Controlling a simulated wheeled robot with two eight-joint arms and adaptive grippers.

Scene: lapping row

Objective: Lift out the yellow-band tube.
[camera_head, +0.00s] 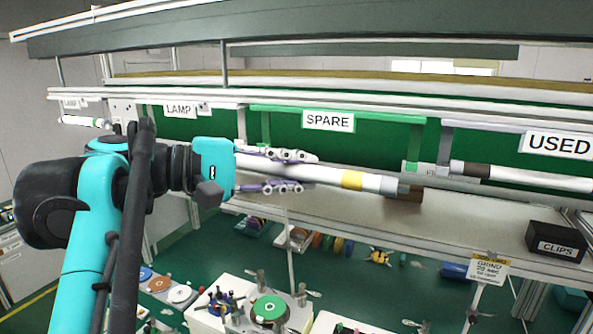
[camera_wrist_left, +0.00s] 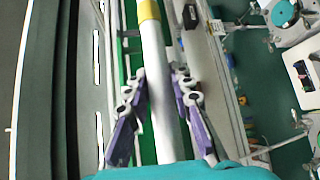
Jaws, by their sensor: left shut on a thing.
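The yellow-band tube (camera_head: 328,176) is a long white tube with a yellow band near its right end. It lies about level in front of the SPARE bay (camera_head: 328,120). My left gripper (camera_head: 287,171) comes in from the left and is shut on the tube, left of the band. In the left wrist view the tube (camera_wrist_left: 157,75) runs between the two purple fingers (camera_wrist_left: 159,95), with the yellow band at the top edge. A brown and grey piece (camera_head: 407,191) shows at the tube's right end; I cannot tell whether they touch. My right gripper is not in view.
Another tube with a dark brown band (camera_head: 477,170) lies by the USED sign (camera_head: 558,145). A black CLIPS box (camera_head: 556,241) stands on the shelf at right. Shelf rails run above.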

